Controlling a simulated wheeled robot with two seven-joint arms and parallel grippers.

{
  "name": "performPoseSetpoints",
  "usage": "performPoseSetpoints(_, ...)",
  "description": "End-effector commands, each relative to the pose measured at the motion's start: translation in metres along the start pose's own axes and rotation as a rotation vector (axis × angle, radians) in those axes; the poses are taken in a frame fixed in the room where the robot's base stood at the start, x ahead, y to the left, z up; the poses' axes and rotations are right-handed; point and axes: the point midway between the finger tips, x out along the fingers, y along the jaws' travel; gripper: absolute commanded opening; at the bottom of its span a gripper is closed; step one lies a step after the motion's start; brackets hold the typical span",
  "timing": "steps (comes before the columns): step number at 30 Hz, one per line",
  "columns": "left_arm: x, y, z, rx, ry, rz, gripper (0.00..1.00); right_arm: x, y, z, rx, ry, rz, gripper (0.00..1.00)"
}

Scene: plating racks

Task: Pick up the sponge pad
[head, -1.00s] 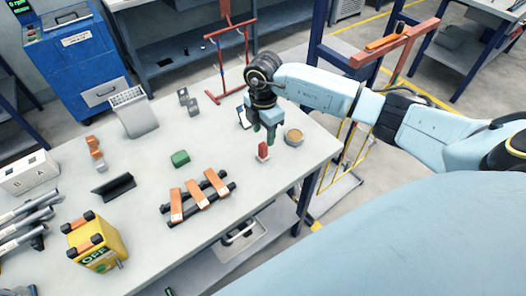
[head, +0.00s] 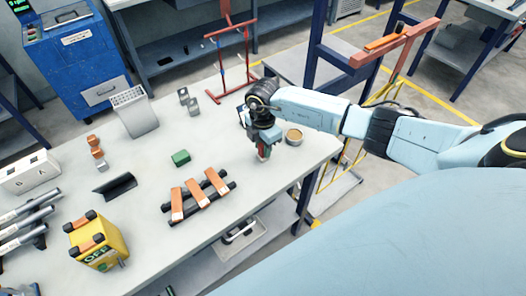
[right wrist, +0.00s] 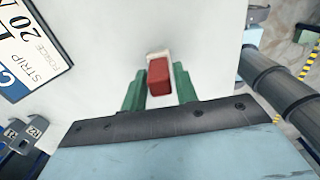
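A small red block with a pale edge, which looks like the sponge pad (right wrist: 159,76), stands on the table near its right end. In the right wrist view it lies between the two green fingers of my right gripper (right wrist: 158,92), with a visible gap on each side. The fingers are open and point down at it. In the head view my right gripper (head: 264,152) is low over the block and mostly hides it. My left gripper is not in view.
A round tan-topped container (head: 294,137) stands close to the right gripper. A green block (head: 181,158) and dark bars with orange strips (head: 199,194) lie to the left. A yellow box (head: 98,242) is at the front left. Bare table (head: 225,135) lies between.

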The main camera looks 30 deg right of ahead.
Motion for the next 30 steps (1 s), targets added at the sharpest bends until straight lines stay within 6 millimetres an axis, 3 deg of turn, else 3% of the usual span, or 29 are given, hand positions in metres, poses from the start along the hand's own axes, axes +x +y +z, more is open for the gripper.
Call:
performPoseSetpoints(1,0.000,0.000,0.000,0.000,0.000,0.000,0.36,0.000,0.000,0.000,0.000,0.000,0.000,0.22)
performPoseSetpoints(6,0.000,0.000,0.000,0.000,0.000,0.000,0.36,0.000,0.000,0.000,0.000,0.000,0.000,0.00)
performPoseSetpoints(16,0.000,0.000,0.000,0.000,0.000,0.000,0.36,-0.008,0.001,0.001,0.000,0.000,0.004,0.00)
performPoseSetpoints(30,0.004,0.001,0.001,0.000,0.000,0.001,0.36,-0.090,0.001,0.000,0.000,0.000,0.003,0.00)
